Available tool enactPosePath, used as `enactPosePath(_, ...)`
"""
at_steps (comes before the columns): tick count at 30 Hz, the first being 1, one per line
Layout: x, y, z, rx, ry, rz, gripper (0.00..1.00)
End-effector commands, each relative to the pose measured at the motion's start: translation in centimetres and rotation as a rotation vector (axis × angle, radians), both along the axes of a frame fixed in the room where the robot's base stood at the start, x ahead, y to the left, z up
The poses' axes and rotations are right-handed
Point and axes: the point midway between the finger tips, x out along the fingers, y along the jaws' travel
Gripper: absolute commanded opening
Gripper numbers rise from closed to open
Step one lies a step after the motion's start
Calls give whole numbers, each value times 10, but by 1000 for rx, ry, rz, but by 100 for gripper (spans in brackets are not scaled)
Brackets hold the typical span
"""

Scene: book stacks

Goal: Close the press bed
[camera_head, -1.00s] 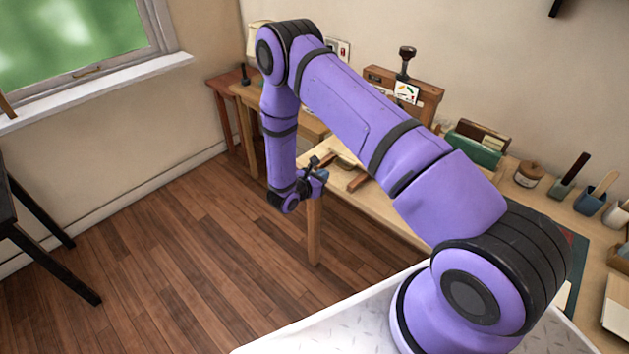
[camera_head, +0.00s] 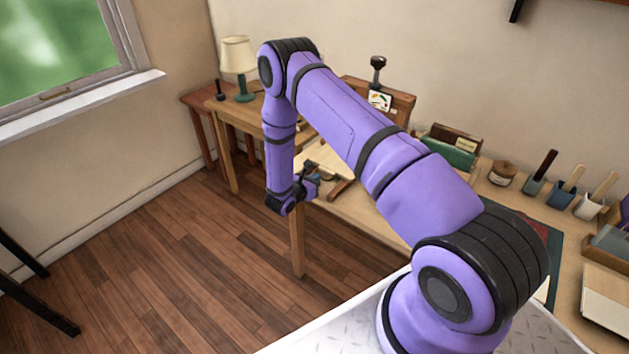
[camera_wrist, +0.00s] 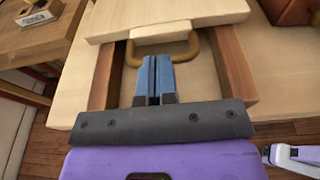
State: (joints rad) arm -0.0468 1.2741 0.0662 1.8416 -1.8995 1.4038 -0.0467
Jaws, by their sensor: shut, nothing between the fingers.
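The press bed is a pale wooden board (camera_wrist: 190,15) with a brass-coloured loop handle (camera_wrist: 193,48) on its near edge, seen in the wrist view. It lies between two brown wooden rails (camera_wrist: 232,65), with bare pale wood between them in front of the board. My gripper (camera_wrist: 154,62) has its two blue fingers together, empty, pointing at the handle. The fingertips overlap the handle's loop in the picture; I cannot tell whether they touch it. In the head view my gripper (camera_head: 312,184) is beside the press bed (camera_head: 330,158), and the press frame (camera_head: 400,103) stands behind, partly hidden by my arm.
A lamp (camera_head: 238,58) stands on the table at the back left. A jar (camera_head: 502,173), brush pots (camera_head: 562,192) and a green book (camera_head: 450,150) are on the workbench to the right. A dark-legged piece of furniture (camera_head: 35,300) is at left. The floor between is clear.

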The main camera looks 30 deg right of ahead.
Motion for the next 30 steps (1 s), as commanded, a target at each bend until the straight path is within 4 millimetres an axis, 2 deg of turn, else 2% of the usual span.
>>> enactPosePath(5, 9, -21, 1, -3, -3, 0, 0)
enactPosePath(15, 41, -101, 0, -2, -2, 0, 0)
enactPosePath(21, 56, -140, 0, -2, -1, -1, 0)
enactPosePath(25, 62, -154, 0, -1, 0, 0, 0)
enactPosePath(30, 66, -163, 1, 0, -1, 1, 0)
